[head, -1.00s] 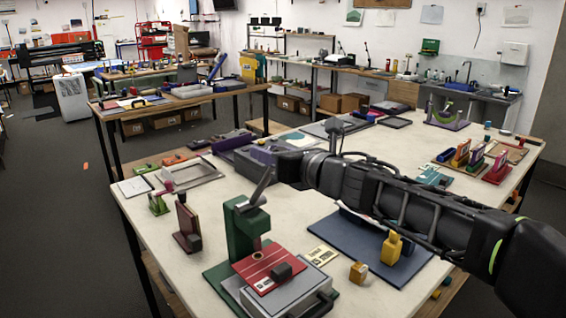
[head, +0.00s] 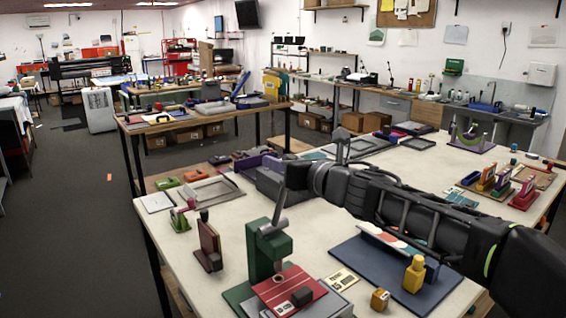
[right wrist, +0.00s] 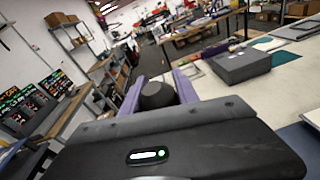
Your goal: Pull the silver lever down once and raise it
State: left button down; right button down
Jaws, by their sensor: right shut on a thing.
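The silver lever (head: 279,213) rises from the top of a green press (head: 264,254) on the near worktable, leaning slightly right. My right gripper (head: 298,177) reaches in from the right and is at the lever's upper end. In the right wrist view the lever's dark round knob (right wrist: 157,95) sits between the purple fingers, and the gripper is shut on it. The gripper body hides the rest of the lever there. A red plate (head: 287,287) lies under the press. My left gripper is not in view.
A brown upright block (head: 208,246) stands left of the press. A grey and purple box (head: 262,176) is behind. The worktable's (head: 222,216) left front surface has some bare room.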

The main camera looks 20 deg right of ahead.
jog(key=shift+a+f, duration=0.2)
jog(key=shift+f, duration=0.45)
jog(key=c, duration=1.3)
grip_release()
jog(key=shift+w, duration=0.15)
jog(key=shift+o, duration=1)
jog(key=shift+w+f, duration=0.1)
jog(key=shift+w, duration=0.15)
jog(key=shift+o, duration=0.7)
jog(key=shift+s+r, duration=0.2)
jog(key=shift+r, duration=0.1)
jog(key=shift+d, duration=0.1)
